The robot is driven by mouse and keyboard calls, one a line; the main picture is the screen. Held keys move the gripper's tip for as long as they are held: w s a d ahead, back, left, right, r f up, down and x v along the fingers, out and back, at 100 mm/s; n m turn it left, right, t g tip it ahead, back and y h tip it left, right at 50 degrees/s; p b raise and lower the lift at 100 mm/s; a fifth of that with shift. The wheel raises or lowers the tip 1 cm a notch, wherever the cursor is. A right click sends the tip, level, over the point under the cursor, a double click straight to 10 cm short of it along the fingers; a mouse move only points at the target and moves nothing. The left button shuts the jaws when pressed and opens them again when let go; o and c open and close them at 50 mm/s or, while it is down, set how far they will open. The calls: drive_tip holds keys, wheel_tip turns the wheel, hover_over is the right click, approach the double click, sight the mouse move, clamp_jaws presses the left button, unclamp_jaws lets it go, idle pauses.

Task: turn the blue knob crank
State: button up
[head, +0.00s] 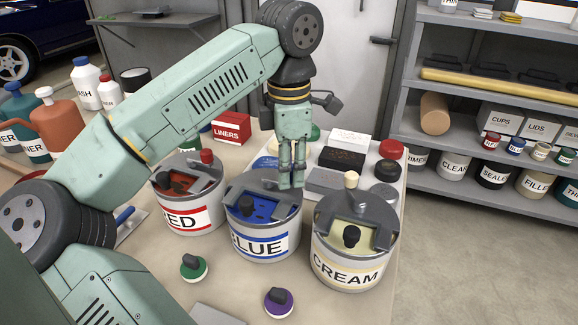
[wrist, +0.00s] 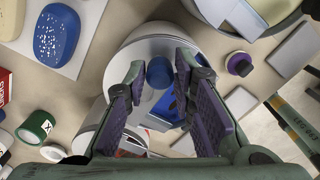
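The blue can (head: 262,246) stands between the red can (head: 190,217) and the cream can (head: 345,272). Its grey lid has a cut-out showing blue inside, with a grey crank across its right side. The crank's blue knob (wrist: 159,72) shows in the wrist view between my two fingertips. In the head view my gripper hides the knob. My gripper (head: 291,182) points down over the crank at the right of the lid. In the wrist view its fingers are apart, one on each side of the knob, with a visible gap; contact cannot be told.
The red can has a red knob (head: 207,156) and the cream can a cream knob (head: 351,180), both close beside. A green-based stamp (head: 194,268) and a purple-based one (head: 278,302) stand in front. Boxes and a red liners box (head: 231,128) stand behind. The front right tabletop is clear.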

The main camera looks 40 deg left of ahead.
drive_tip(key=o, duration=0.3)
drive_tip(key=shift+o, duration=0.2)
wheel_tip(320, 180, up, 8)
drive_tip(key=shift+f, duration=0.25)
idle(0.4)
